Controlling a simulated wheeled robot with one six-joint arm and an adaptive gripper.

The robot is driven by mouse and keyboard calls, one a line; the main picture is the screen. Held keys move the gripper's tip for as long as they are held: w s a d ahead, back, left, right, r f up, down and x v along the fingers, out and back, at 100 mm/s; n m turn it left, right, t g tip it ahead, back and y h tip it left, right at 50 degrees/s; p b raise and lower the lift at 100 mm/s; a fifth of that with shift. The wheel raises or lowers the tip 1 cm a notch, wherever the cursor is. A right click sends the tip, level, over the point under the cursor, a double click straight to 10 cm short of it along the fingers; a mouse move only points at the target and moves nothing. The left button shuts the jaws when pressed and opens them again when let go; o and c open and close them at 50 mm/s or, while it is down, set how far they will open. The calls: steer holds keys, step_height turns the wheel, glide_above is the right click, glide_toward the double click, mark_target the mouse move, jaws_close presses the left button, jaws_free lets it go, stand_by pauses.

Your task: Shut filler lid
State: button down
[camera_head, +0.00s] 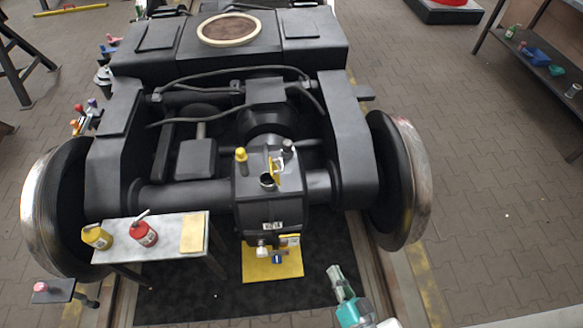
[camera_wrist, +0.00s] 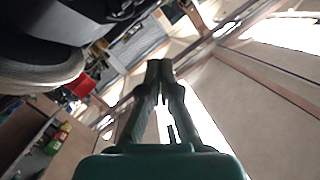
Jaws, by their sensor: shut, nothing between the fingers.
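The filler opening (camera_head: 267,180) is a round neck on top of the dark gearbox housing (camera_head: 268,212), between the two wheels. The yellow filler lid (camera_head: 276,167) stands raised at the back right of the opening, which shows uncovered. My gripper (camera_head: 334,271) is at the lower right in the head view, in front of and to the right of the housing, apart from it. Its fingers are shut and empty. In the wrist view the fingertips (camera_wrist: 159,67) meet in the middle. I cannot make out the lid in the wrist view.
A yellow-topped post (camera_head: 241,155) and a grey knob (camera_head: 287,147) flank the lid. A small table (camera_head: 155,255) with yellow (camera_head: 97,237) and red (camera_head: 144,234) cans stands left. The right wheel (camera_head: 405,180) is near my arm.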

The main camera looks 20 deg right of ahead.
steer(key=w+d+f+m, duration=0.2)
steer(key=w+m, duration=0.1)
steer(key=w, duration=0.7)
steer(key=w+d+f+m+t, duration=0.1)
steer(key=w+d+m, duration=0.15)
steer(key=w, duration=0.65)
steer(key=w+d+f+m, duration=0.2)
steer(key=w+m, duration=0.2)
steer(key=w, duration=0.6)
steer(key=w+a+f, duration=0.1)
steer(key=w+a, duration=0.2)
steer(key=w, duration=0.8)
steer(key=shift+a, duration=0.15)
steer(key=shift+a+n, duration=0.1)
steer(key=shift+n, duration=0.15)
